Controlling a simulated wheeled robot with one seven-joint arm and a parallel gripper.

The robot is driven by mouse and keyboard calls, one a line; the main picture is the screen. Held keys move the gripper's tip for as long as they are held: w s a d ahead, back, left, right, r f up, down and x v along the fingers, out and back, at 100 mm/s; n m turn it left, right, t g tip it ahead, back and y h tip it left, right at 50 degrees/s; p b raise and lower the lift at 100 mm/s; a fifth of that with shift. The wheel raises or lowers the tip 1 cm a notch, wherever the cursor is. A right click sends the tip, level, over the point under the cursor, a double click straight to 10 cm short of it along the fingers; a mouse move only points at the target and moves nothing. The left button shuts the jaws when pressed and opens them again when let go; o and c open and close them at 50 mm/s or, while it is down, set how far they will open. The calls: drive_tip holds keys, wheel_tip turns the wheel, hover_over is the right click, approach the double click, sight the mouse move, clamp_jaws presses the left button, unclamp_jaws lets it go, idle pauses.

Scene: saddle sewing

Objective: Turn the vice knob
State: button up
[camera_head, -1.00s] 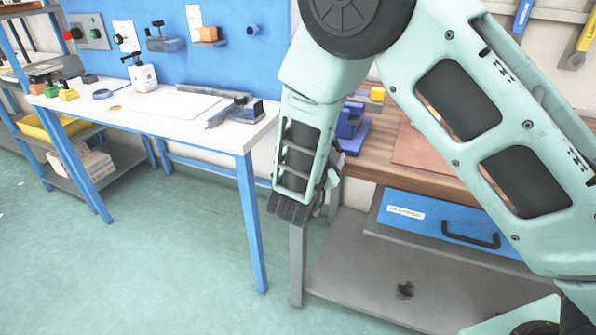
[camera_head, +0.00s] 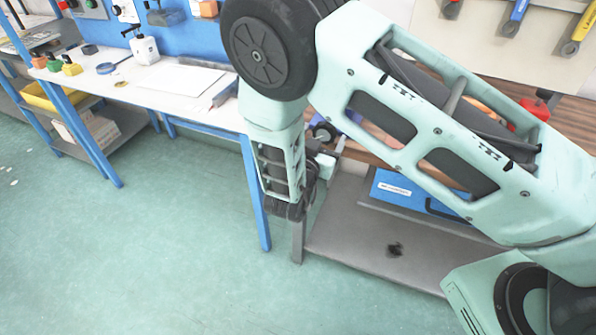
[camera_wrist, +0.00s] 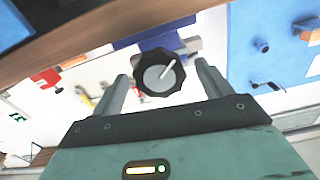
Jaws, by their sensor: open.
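The vice knob (camera_wrist: 160,76) is a black, scalloped round knob with a grey face and a pale bar, seen face-on in the wrist view. The blue vice body (camera_wrist: 150,38) shows behind it. My gripper (camera_wrist: 163,71) is open, with one finger on each side of the knob; gaps show between the fingers and the knob. In the head view a dark round part (camera_head: 325,132), apparently the knob, shows at the wooden bench's left end. My gripper (camera_head: 332,152) is beside it, partly hidden by my arm. Most of the vice is hidden there.
A white-topped table (camera_head: 150,88) with blue legs stands left of the wooden bench. A blue drawer (camera_head: 405,192) and a grey lower shelf (camera_head: 350,230) are under the bench. Tools (camera_head: 515,20) hang on the wall behind. The green floor in front is clear.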

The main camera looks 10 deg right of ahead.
drive_tip(key=b+v, duration=0.3)
drive_tip(key=v, duration=1.1)
drive_tip(key=shift+w+m+b, duration=0.15)
drive_tip(key=shift+m+b, duration=0.15)
drive_tip(key=shift+b, duration=0.05)
drive_tip(key=shift+a, duration=0.15)
drive_tip(key=shift+f, duration=0.1)
